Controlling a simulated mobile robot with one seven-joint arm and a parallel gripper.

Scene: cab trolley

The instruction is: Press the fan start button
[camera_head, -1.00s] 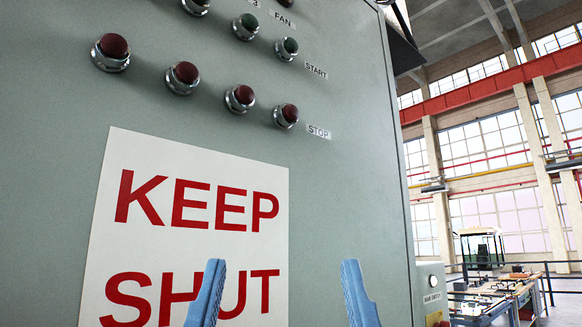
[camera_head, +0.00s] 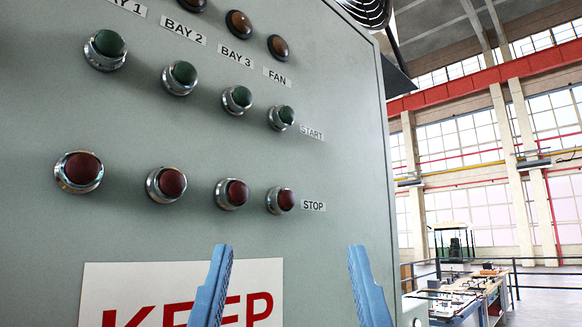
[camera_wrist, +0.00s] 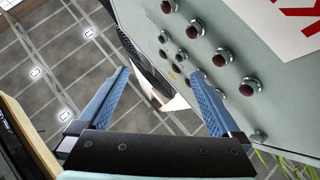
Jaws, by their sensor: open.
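The fan start button (camera_head: 281,117) is a green dome in a chrome collar on the grey-green panel. It sits at the right end of the START row, below the FAN label (camera_head: 277,77) and left of the START label (camera_head: 311,133). My gripper (camera_head: 291,248) is open and empty, its blue fingers low in the head view, below the button in the picture. In the wrist view my gripper (camera_wrist: 158,72) has its fingers spread, with the right finger overlapping part of the panel's buttons. I see no finger on the fan start button in the head view.
The red fan stop button (camera_head: 280,200) is directly below, beside the STOP label (camera_head: 313,205). Other green and red buttons extend left, with amber lamps above. A KEEP SHUT sign (camera_head: 120,275) is lower down. A round fan grille (camera_head: 368,10) is at the top right.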

